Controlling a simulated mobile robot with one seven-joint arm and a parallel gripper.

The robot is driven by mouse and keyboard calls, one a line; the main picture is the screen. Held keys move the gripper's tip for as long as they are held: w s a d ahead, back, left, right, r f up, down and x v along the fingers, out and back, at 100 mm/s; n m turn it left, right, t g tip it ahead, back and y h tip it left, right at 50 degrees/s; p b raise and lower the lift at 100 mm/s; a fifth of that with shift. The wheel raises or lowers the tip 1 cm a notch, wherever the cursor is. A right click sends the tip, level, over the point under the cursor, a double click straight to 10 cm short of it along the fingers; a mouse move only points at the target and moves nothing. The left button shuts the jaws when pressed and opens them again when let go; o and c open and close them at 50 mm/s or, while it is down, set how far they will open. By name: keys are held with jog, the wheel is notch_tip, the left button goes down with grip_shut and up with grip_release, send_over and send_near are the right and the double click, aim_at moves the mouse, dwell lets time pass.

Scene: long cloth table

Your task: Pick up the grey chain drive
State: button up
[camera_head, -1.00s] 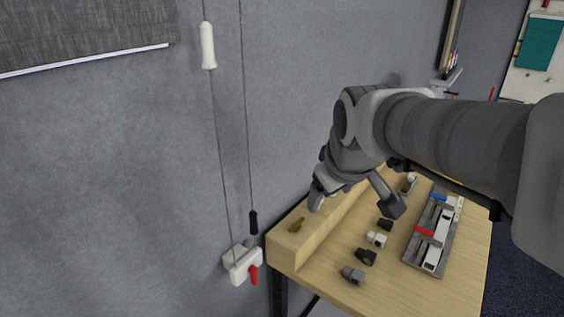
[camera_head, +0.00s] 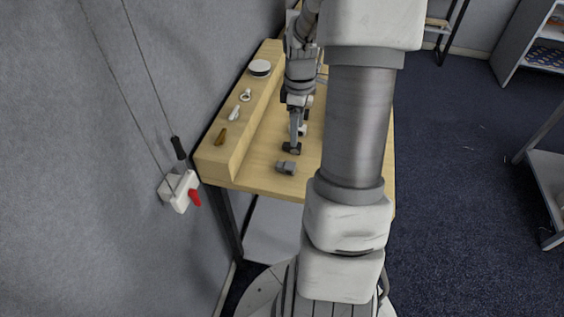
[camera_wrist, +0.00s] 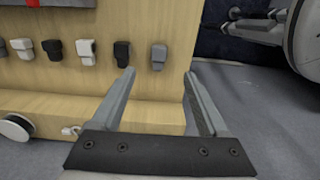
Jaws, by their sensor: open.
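The grey chain drive appears to be the small grey part at the near end of the row on the wooden table, in the head view (camera_head: 286,167). In the wrist view the grey part (camera_wrist: 158,56) lies beyond and between my fingertips, near the table's edge. My gripper (camera_wrist: 160,76) is open and empty, with its fingers apart from the part. In the head view my arm hides much of the table.
A black part (camera_wrist: 122,53) lies beside the grey one, then a white part (camera_wrist: 85,52) and another black part (camera_wrist: 50,52). A raised wooden ledge (camera_head: 222,158) along the wall holds several small items. Open floor (camera_head: 450,170) lies to the right.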

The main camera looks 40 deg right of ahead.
send_over(293, 166)
jog(key=f, duration=0.9)
jog(key=shift+s+d+f, duration=0.15)
jog(key=shift+s, duration=0.05)
jog(key=shift+w+f+p, duration=0.2)
jog(key=shift+f+p, duration=0.15)
jog(key=shift+f, duration=2.4)
grip_shut()
